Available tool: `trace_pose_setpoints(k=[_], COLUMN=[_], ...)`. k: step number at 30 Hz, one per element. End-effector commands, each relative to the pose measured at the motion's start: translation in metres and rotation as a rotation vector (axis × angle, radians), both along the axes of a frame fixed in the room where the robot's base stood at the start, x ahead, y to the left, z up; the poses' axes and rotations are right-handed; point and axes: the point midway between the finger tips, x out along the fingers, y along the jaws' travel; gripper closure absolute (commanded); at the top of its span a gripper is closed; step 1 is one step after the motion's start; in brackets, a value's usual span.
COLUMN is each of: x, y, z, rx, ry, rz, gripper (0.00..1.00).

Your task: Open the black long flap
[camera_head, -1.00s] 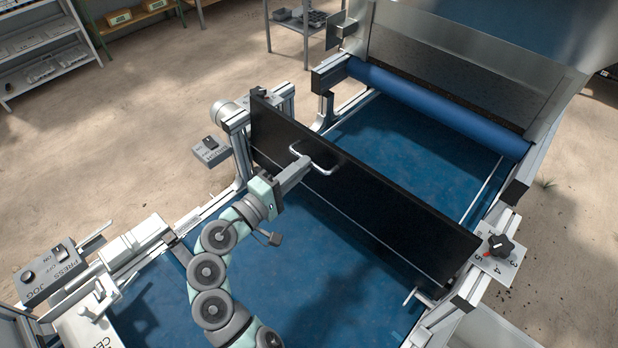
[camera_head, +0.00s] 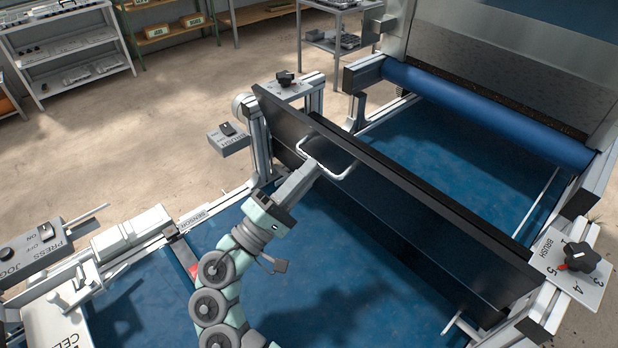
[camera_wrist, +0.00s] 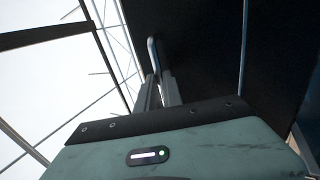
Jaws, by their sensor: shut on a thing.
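The black long flap (camera_head: 425,240) spans the blue bed from left to right in the head view. It stands tilted, with its lower part out towards my arm. A bent metal handle (camera_head: 349,168) sits on the flap's left half. My gripper (camera_head: 318,168) is shut on the handle. In the wrist view, the two fingers of my gripper (camera_wrist: 158,92) close around the handle bar (camera_wrist: 152,52), and the dark flap (camera_wrist: 205,50) fills the area behind and to the right. The flap's far side is hidden.
A blue roller (camera_head: 480,112) lies behind the flap. A BRUSH dial (camera_head: 581,257) is at the right end, and a BRUSH switch box (camera_head: 229,139) stands left of the flap. The PRESS JOG box (camera_head: 32,250) is at far left. The blue bed (camera_head: 150,310) is open below.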

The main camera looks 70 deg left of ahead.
Motion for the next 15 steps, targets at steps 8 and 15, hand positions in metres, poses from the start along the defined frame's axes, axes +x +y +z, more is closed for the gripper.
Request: trace_pose_setpoints(k=[8, 15], x=[0.0001, 0.0001], y=[-0.0007, -0.0006], z=[0.0008, 0.0006], rx=[0.002, 0.002], ry=[-0.003, -0.003], rz=[-0.002, -0.002], gripper=[1.00, 0.79])
